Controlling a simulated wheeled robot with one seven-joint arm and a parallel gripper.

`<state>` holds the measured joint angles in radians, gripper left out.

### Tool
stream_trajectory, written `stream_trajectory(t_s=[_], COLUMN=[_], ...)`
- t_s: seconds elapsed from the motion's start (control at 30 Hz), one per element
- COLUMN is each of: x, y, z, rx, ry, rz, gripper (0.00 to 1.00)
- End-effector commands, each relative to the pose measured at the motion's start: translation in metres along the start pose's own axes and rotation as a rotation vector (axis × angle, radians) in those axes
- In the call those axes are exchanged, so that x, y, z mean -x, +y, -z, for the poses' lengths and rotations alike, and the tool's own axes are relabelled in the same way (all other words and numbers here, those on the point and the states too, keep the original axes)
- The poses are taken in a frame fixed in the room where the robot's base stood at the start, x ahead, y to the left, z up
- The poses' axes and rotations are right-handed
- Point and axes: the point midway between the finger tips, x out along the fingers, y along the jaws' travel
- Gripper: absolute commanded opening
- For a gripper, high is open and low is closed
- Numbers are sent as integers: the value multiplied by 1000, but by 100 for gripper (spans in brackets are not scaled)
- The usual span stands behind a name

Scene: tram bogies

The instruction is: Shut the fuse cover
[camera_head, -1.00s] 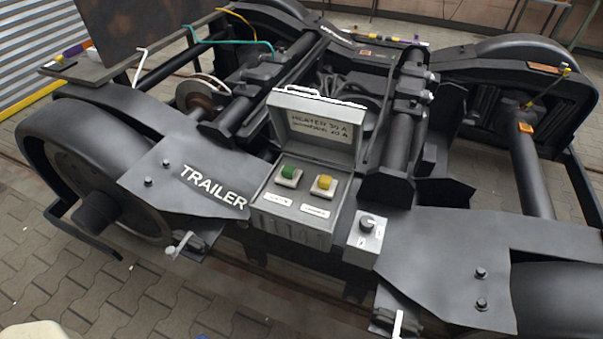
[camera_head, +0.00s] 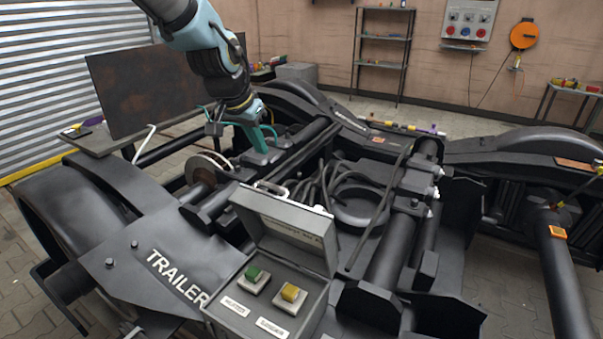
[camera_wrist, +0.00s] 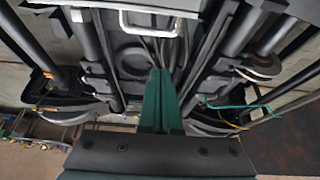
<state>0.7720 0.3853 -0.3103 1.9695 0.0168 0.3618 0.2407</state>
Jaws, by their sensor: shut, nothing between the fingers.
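The fuse cover (camera_head: 285,228) is the grey lid of a fuse box (camera_head: 262,312) on the bogie. It stands open and raised at the back of the box, lettering on its inner face and a pale handle on its upper edge. The handle (camera_wrist: 150,23) also shows at the top of the wrist view. Inside the box are a green fuse (camera_head: 257,275) and a yellow fuse (camera_head: 290,293). My gripper (camera_head: 263,143) is behind and above the cover, apart from it, pointing down over the bogie frame. Its green fingers (camera_wrist: 160,75) are shut and empty.
Dark tubes and cables (camera_head: 345,190) lie in the frame behind the cover. A rusty plate (camera_head: 140,88) stands on a bench at the left, close to my arm. A dark cylinder (camera_head: 395,240) lies right of the cover. The space above the box is clear.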

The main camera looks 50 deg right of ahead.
Motion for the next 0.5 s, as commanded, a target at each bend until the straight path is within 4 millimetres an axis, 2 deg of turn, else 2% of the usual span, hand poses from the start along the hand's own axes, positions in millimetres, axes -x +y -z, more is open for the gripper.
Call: stream_trajectory(t_s=[0.1,0.27,0.5], x=[-5,-18,-63], y=[15,18,18], z=[11,13,12], rx=[-34,-38,-38], ry=[13,13,9], rz=[-17,-20,-20], gripper=[0,0,0])
